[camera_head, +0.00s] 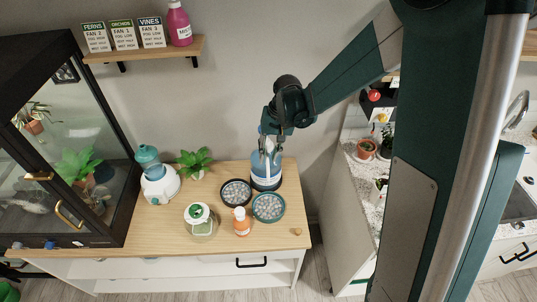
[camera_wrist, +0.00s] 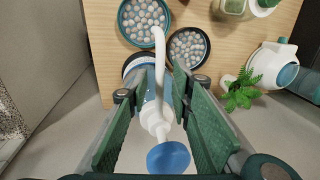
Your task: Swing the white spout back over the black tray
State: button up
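A blue dispenser with a white band (camera_head: 266,180) stands at the table's back right, beneath my gripper (camera_head: 271,148). In the wrist view its long white spout (camera_wrist: 161,62) runs between the fingers of my gripper (camera_wrist: 162,88), and its tip is over the inner edge of the teal tray (camera_wrist: 122,26). The fingers are apart, one on each side of the spout, and look clear of it. The black tray (camera_wrist: 207,49) lies beside the teal one; both hold pale pebbles. A blue cap (camera_wrist: 168,158) shows near the gripper's base. The head view also shows the black tray (camera_head: 223,197) and teal tray (camera_head: 283,212).
An orange bottle (camera_head: 241,224) stands in front of the trays, with a green-lidded jar (camera_head: 199,220) to its left. A small plant (camera_head: 194,159) and a white-and-teal appliance (camera_head: 160,187) stand further left. A glass cabinet (camera_head: 75,150) fills the left side.

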grip_shut()
jog(key=shift+a, duration=0.1)
jog(key=w+a+m+t+h+b, duration=0.1)
jog(key=w+a+m+b, duration=0.3)
jog(key=m, duration=0.8)
jog(key=shift+a+t+b, duration=0.5)
jog(key=shift+a+b, duration=0.5)
jog(key=shift+a, duration=1.05)
jog(key=shift+w, duration=0.15)
